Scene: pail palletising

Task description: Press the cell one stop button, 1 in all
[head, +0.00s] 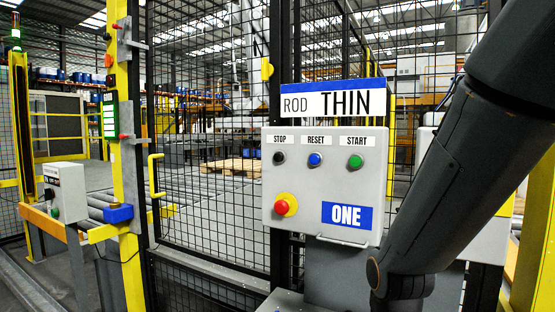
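A grey control box (325,185) marked ONE stands in front of the mesh fence, right of the picture's middle. Its stop button (279,157) is small and black, at the upper left under the label STOP. A blue button (314,159) under RESET and a green button (355,162) under START sit in the same row. A red mushroom button (285,205) on a yellow collar is at the lower left. My dark arm crosses the right side of the view. My gripper is not in the picture.
A sign (333,100) reading ROD THIN tops the box. A yellow-handled mesh gate (200,130) is to the left. A smaller grey box (65,190) with a green button stands at far left by a roller conveyor (97,205). A wooden pallet (238,167) lies behind the fence.

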